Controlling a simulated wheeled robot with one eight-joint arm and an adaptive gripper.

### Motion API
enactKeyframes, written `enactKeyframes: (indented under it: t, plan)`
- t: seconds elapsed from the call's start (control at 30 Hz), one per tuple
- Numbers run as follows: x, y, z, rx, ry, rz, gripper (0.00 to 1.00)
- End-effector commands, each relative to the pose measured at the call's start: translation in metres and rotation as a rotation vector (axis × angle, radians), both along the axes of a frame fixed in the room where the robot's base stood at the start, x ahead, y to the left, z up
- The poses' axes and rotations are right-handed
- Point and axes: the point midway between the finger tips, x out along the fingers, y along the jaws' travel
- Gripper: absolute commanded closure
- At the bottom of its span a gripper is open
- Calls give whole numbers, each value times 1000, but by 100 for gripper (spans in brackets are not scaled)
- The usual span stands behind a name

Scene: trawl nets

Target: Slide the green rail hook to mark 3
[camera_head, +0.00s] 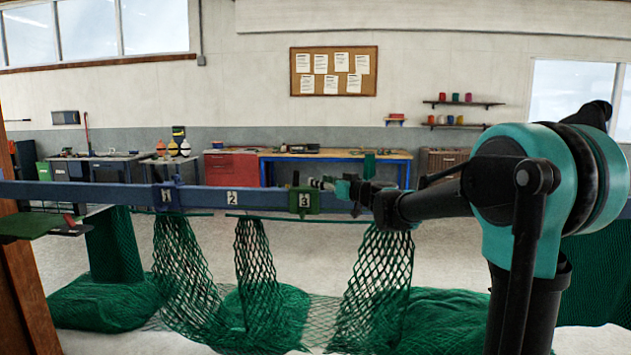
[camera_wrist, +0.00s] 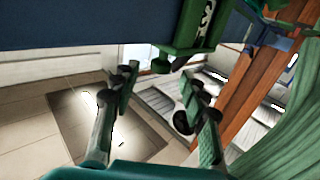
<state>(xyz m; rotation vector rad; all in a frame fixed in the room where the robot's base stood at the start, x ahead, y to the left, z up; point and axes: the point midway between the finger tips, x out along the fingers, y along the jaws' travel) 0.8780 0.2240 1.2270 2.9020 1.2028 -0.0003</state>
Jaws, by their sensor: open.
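The blue rail (camera_head: 265,197) runs across the head view with number plates 1 (camera_head: 167,197), 2 (camera_head: 231,198) and 3 (camera_head: 305,200). The green rail hook (camera_head: 304,211) is on the rail at plate 3, its green body showing around the plate. In the wrist view the hook's green body (camera_wrist: 187,38) has a white marking and a small green knob below. My gripper (camera_head: 319,183) is close to the hook, on its right in the head view. In the wrist view my gripper (camera_wrist: 159,76) is open, fingers apart and empty, with the knob near the fingertips.
Green nets (camera_head: 258,255) hang below the rail and pile on the floor. A brown wooden post (camera_head: 20,280) stands at the left, with a green shelf (camera_head: 30,225) beside it. Workbenches (camera_head: 335,155) line the back wall.

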Motion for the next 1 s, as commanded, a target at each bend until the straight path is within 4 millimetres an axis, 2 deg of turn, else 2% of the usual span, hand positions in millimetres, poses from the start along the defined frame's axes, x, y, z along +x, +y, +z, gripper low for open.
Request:
enactKeyframes:
  t: [0.2, 0.4, 0.87, 0.93, 1.0]
  plan:
    - [-32, -33, 0, 0, 0, -3, 56]
    - [-50, -51, 0, 0, 0, -2, 56]
    - [-57, -56, -1, -1, 2, 1, 56]
    - [-61, -56, -7, -7, 14, 6, 56]
    - [-72, -56, -22, -25, 49, 18, 56]
